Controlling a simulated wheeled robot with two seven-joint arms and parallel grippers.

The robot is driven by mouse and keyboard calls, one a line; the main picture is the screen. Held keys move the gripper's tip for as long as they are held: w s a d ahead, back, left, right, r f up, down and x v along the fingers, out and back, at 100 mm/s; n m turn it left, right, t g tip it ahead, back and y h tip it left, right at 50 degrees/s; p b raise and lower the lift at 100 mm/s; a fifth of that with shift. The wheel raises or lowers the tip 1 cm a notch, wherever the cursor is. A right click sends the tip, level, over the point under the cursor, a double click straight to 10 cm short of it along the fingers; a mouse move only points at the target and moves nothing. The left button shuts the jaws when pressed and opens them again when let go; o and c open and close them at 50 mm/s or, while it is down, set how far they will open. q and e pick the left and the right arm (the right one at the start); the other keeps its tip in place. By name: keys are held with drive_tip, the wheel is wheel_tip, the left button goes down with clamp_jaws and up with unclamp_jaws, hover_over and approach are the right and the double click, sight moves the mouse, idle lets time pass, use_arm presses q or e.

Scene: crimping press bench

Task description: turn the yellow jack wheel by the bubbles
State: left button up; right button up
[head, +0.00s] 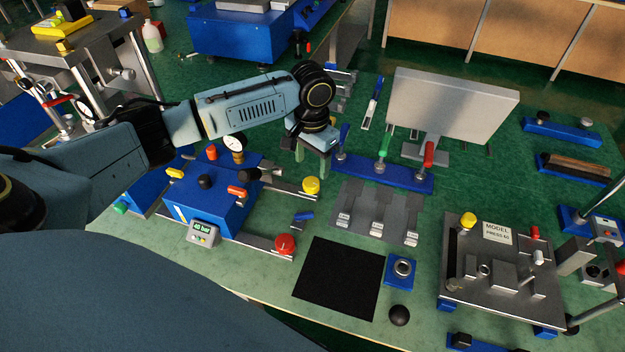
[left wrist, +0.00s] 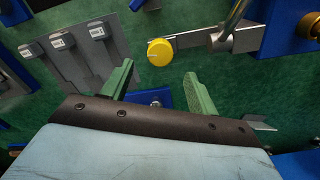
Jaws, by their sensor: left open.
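The yellow jack wheel (head: 311,185) sits at the end of a grey metal bar beside the blue press unit (head: 212,196). In the left wrist view the yellow wheel (left wrist: 160,52) shows just beyond the tips, between the two green fingers in the picture. My left gripper (head: 312,157) is open and empty, pointing down above and behind the wheel, apart from it as far as I can tell. The left wrist view also shows the gripper (left wrist: 158,74) open. I cannot make out any bubbles. My right gripper is not in view.
A similar red wheel (head: 285,244) ends the nearer bar. A blue rack with coloured handles (head: 383,172) stands close to the right of my left gripper. A grey panel (head: 453,100) rises behind it. A black mat (head: 339,279) lies flat in front.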

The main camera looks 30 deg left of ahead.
sight(312, 181)
use_arm(q)
wheel_tip(312, 181, down, 5)
drive_tip(key=shift+f+b, duration=0.1)
drive_tip(key=shift+b, duration=0.35)
drive_tip(key=shift+f, duration=0.7)
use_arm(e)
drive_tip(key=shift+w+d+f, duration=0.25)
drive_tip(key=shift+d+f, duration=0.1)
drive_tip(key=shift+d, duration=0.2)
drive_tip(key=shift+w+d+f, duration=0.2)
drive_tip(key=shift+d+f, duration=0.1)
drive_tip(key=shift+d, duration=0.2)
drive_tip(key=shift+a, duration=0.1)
